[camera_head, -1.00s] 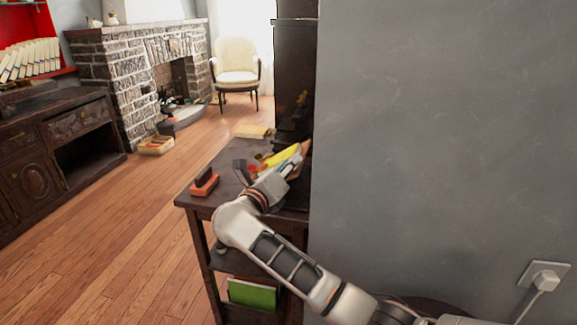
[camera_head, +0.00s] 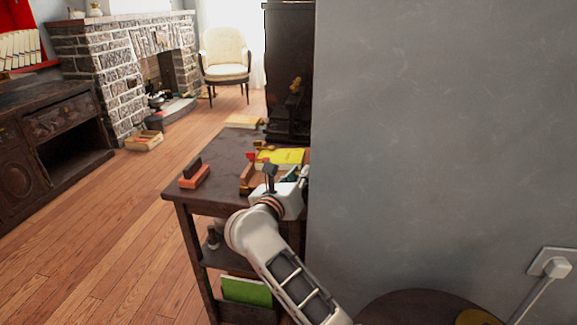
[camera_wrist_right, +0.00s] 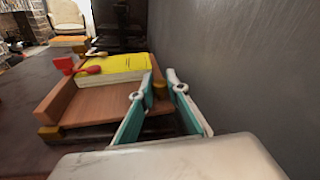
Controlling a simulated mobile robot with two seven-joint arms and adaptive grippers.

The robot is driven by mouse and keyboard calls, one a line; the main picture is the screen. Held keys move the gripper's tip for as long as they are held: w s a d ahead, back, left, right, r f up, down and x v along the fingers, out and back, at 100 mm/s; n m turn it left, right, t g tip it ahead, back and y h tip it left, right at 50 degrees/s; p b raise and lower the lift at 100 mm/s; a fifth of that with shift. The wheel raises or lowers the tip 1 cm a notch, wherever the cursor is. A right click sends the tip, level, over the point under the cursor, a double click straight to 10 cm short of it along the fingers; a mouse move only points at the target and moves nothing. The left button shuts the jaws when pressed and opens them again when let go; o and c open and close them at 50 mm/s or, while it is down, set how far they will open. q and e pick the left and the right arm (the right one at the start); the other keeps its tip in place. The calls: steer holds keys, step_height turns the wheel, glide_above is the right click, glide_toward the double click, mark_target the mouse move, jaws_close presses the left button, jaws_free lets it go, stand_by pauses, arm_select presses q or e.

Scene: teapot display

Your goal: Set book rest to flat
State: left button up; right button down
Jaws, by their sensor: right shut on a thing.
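The book rest (camera_wrist_right: 95,103) is a brown wooden board on a dark table; in the wrist view it looks low and nearly flat. A yellow book (camera_wrist_right: 122,66) lies on it, with red-tipped pieces at its left edge. In the head view, the book rest (camera_head: 247,180) is partly hidden by my right arm, and the yellow book (camera_head: 284,156) shows behind it. My right gripper (camera_wrist_right: 160,82) has its teal fingers on either side of a small wooden part at the rest's right edge, shut on it. In the head view, my right gripper (camera_head: 292,175) is at the rest's right side. My left gripper is not in view.
The dark table (camera_head: 222,155) stands against a grey wall (camera_head: 440,130). An orange block with a dark top (camera_head: 195,175) sits near its left edge. A dark cabinet (camera_head: 288,60) rises behind. The table's left part is mostly clear.

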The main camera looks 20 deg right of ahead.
steer(key=shift+f, duration=0.2)
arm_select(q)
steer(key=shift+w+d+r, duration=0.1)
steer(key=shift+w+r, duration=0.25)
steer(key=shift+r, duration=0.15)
arm_select(e)
steer(key=shift+r, duration=0.1)
steer(key=c, duration=2.2)
jaws_free()
steer(key=shift+c, duration=0.2)
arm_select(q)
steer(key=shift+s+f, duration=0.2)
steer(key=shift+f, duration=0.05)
arm_select(e)
steer(key=f+v, duration=0.1)
steer(key=v, duration=0.6)
steer(key=shift+s+a+r, duration=0.2)
steer(key=shift+s+r, duration=0.05)
steer(key=shift+r, duration=0.3)
